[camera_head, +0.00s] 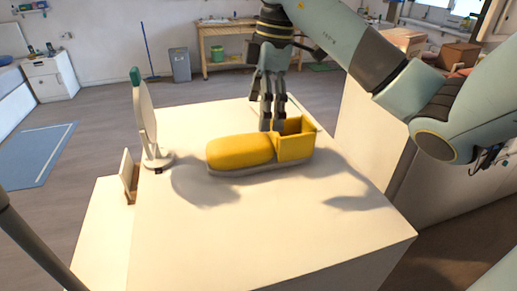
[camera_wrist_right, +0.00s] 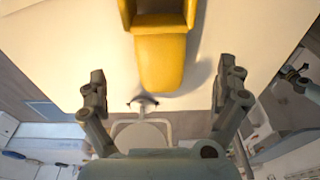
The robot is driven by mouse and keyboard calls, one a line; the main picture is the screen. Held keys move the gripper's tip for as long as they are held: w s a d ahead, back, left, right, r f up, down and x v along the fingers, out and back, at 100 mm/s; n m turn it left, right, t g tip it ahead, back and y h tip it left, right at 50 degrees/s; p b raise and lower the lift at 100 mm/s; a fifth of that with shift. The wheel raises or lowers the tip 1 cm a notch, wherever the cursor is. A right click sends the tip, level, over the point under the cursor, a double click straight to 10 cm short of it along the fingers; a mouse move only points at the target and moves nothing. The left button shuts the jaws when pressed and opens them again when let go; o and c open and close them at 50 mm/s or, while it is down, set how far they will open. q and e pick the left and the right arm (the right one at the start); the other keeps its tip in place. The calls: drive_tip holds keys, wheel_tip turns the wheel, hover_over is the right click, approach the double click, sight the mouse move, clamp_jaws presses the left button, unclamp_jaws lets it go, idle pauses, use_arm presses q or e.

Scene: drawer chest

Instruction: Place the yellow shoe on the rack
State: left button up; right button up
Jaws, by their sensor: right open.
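The yellow shoe (camera_head: 240,150) lies on the white top of the chest (camera_head: 300,235). It has a rounded toe to the left, an open boxy heel to the right and a grey sole. My right gripper (camera_head: 272,122) points down on the far side of the shoe, near where the toe part meets the heel. In the right wrist view my right gripper (camera_wrist_right: 161,88) has its fingers wide apart with nothing between them, and the shoe (camera_wrist_right: 160,62) shows at the top middle. My left gripper is not in view. I cannot make out a rack for certain.
A round white mirror-like stand (camera_head: 150,125) with a green top is left of the shoe. A small wooden-edged holder (camera_head: 130,178) stands on a lower white surface at the left. The chest top in front of the shoe is clear. A grey bin (camera_head: 180,65) stands far behind.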

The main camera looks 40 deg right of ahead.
sight(262, 138)
wheel_tip(262, 138, down, 4)
drive_tip(key=shift+a+f, duration=0.1)
drive_tip(key=shift+f, duration=0.1)
wheel_tip(262, 138, down, 4)
drive_tip(key=shift+f+p, duration=0.2)
drive_tip(key=shift+p, duration=0.3)
drive_tip(key=shift+w+f, duration=0.1)
drive_tip(key=shift+f, duration=0.45)
drive_tip(key=c, duration=0.6)
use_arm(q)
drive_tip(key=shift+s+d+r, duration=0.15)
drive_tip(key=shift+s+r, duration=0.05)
use_arm(e)
drive_tip(key=c, duration=1)
drive_tip(key=shift+r, duration=0.1)
drive_tip(key=shift+c, duration=0.2)
